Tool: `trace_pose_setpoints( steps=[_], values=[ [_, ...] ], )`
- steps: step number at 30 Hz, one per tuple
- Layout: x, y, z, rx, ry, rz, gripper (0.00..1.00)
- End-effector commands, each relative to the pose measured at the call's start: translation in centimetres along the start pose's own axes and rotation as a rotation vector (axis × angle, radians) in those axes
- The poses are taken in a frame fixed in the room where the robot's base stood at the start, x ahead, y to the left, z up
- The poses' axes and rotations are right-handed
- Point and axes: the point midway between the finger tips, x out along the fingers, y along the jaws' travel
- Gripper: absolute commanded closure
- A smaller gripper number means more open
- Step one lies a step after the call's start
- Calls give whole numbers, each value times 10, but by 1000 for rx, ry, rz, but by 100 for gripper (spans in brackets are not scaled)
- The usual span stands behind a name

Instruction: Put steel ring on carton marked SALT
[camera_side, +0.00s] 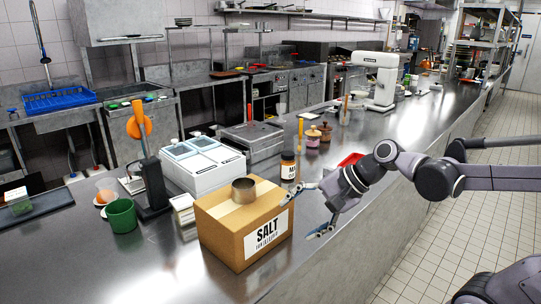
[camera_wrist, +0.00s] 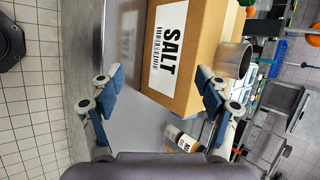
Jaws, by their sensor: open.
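The carton marked SALT (camera_side: 236,229) is a brown cardboard box with a white label, standing on the steel counter. The steel ring (camera_side: 244,190) sits upright on top of the carton, near the middle of its top face. My gripper (camera_side: 304,212) is open and empty, just right of the carton and apart from the ring. In the wrist view, the carton (camera_wrist: 196,40) appears turned on its side, ahead of my open gripper (camera_wrist: 158,90). The ring (camera_wrist: 232,60) shows there against the carton's top face, beyond the right finger.
A labelled jar (camera_side: 288,168) stands behind the carton, with a red tray (camera_side: 350,160) further right. The front counter strip is clear.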

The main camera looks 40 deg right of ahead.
Motion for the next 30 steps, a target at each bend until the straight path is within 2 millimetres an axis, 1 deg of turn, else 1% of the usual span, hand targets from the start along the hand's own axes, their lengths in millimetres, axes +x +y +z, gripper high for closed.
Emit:
trace_pose_setpoints(
  steps=[1, 6, 9, 12, 15, 18, 27, 28, 29, 30],
  values=[
    [-1, 12, 4, -165, 31, 34, 24],
    [-7, 43, 2, -749, 132, 163, 24],
    [-12, 55, -1, -1037, 170, 235, 24],
    [-16, 61, -5, -1245, 194, 290, 24],
    [-19, 64, -7, -1369, 207, 326, 24],
    [-20, 65, -8, -1418, 212, 340, 24],
    [-20, 65, -9, -1420, 212, 341, 24],
    [-20, 65, -9, -1420, 212, 341, 21],
    [-20, 65, -9, -1420, 212, 341, 13],
    [-19, 64, -9, -1424, 213, 341, 1]
  ],
)
